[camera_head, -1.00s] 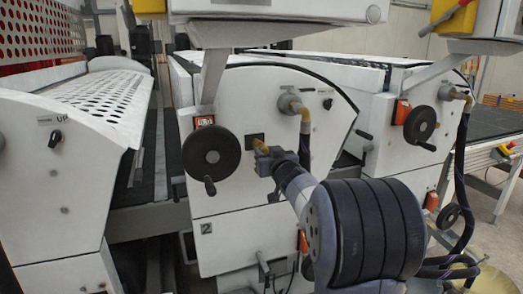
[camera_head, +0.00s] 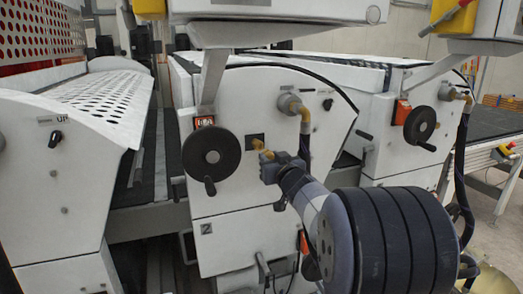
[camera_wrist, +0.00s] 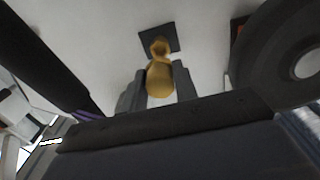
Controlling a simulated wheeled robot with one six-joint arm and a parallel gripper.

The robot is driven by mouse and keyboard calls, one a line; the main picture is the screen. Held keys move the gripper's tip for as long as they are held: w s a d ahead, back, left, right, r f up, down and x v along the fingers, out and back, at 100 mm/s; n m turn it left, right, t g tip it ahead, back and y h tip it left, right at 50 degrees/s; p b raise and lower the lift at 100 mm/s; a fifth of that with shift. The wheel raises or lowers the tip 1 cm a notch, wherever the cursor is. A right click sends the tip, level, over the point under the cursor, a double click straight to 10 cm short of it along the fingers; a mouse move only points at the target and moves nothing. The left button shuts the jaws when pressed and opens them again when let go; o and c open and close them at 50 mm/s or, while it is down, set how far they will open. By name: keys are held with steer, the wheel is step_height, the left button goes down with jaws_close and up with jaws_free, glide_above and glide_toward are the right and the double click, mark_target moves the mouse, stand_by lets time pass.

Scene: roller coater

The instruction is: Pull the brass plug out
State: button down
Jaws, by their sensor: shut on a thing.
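The brass plug (camera_head: 264,150) is at the front of the white machine, by a small dark square plate (camera_head: 249,136). In the wrist view the plug (camera_wrist: 159,80) sits between my two fingers, with a narrower brass end pointing at the dark plate (camera_wrist: 146,40). My gripper (camera_head: 270,160) is shut on the plug and stands out from the panel. The narrow end overlaps the plate in both views, and I cannot tell whether it is still in the opening or clear of it.
A black handwheel (camera_head: 211,153) is close on the left of my gripper. A brass elbow (camera_head: 304,113) with a dark hose (camera_head: 305,145) is above right. A second machine with another handwheel (camera_head: 420,124) stands further right. The lower panel front is free.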

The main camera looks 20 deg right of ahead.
steer(key=shift+s, duration=0.15)
stand_by(0.3)
steer(key=s, duration=0.3)
steer(key=shift+p, duration=0.35)
steer(key=shift+w, duration=0.1)
steer(key=s+a+f+y, duration=0.1)
steer(key=a+f, duration=0.3)
steer(key=f, duration=0.5)
steer(key=s+a+f+n, duration=0.1)
steer(key=a+f, duration=0.3)
steer(key=f, duration=0.5)
steer(key=a+f+y, duration=0.1)
steer(key=a+f, duration=0.4)
steer(key=f, duration=0.3)
steer(key=s+f+m+h, duration=0.1)
steer(key=s+f+h, duration=0.1)
steer(key=s+f, duration=0.9)
steer(key=shift+a+f, duration=0.35)
steer(key=shift+f, duration=0.6)
steer(key=shift+a, duration=0.1)
